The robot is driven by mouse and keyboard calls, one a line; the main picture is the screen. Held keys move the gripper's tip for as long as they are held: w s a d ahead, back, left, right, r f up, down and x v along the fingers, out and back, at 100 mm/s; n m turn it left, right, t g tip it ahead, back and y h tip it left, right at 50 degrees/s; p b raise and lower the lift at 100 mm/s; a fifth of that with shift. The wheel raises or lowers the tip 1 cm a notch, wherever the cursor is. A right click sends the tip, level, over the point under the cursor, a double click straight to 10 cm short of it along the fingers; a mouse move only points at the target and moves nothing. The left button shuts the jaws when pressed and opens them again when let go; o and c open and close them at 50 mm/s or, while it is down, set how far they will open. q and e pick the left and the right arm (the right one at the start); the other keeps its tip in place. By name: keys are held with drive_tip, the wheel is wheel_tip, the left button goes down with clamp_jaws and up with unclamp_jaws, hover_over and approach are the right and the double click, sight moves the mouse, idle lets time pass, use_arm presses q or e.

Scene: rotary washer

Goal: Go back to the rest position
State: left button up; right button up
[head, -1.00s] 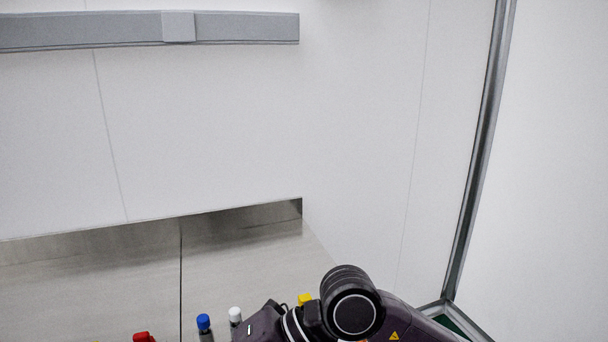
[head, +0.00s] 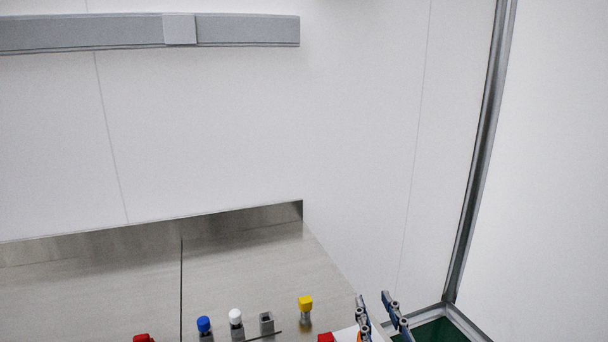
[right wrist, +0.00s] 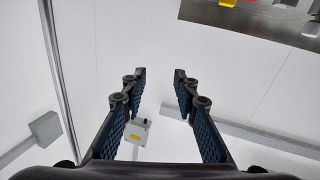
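My right gripper (head: 374,302) shows at the lower right of the head view, fingers pointing up and apart. In the right wrist view my right gripper (right wrist: 160,80) is open, and nothing is between its two dark padded fingers. In the head view it is to the right of the work surface, beside the green-floored frame. My left gripper is not in view.
On the metal work surface (head: 90,290) stand items with blue (head: 204,324), white (head: 235,316) and yellow (head: 305,301) caps, and a small grey holder (head: 267,322). Red parts (head: 143,338) show at the bottom edge. A metal-framed opening (head: 440,330) is at right.

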drive_tip(key=s+d+f+m+g+h, duration=0.1)
drive_tip(key=s+d+f+g, duration=0.15)
drive_tip(key=f, duration=0.35)
drive_tip(key=s+d+f+g+h, duration=0.1)
drive_tip(key=s+d+f+g, duration=0.15)
drive_tip(key=f, duration=0.35)
drive_tip(key=s+d+f+g, duration=0.1)
drive_tip(key=s+f+g, duration=0.4)
drive_tip(key=s+f, duration=0.45)
drive_tip(key=s+d+f+g, duration=0.1)
drive_tip(key=s+f+g, duration=0.5)
drive_tip(key=s, duration=0.7)
wheel_tip(320, 180, down, 29)
drive_tip(key=s, duration=0.2)
drive_tip(key=s+d+f+n+g, duration=0.1)
drive_tip(key=s+d+f, duration=0.2)
drive_tip(key=s+f, duration=1.1)
drive_tip(key=s, duration=0.2)
drive_tip(key=shift+s+d+f, duration=0.2)
drive_tip(key=shift+s+f, duration=0.2)
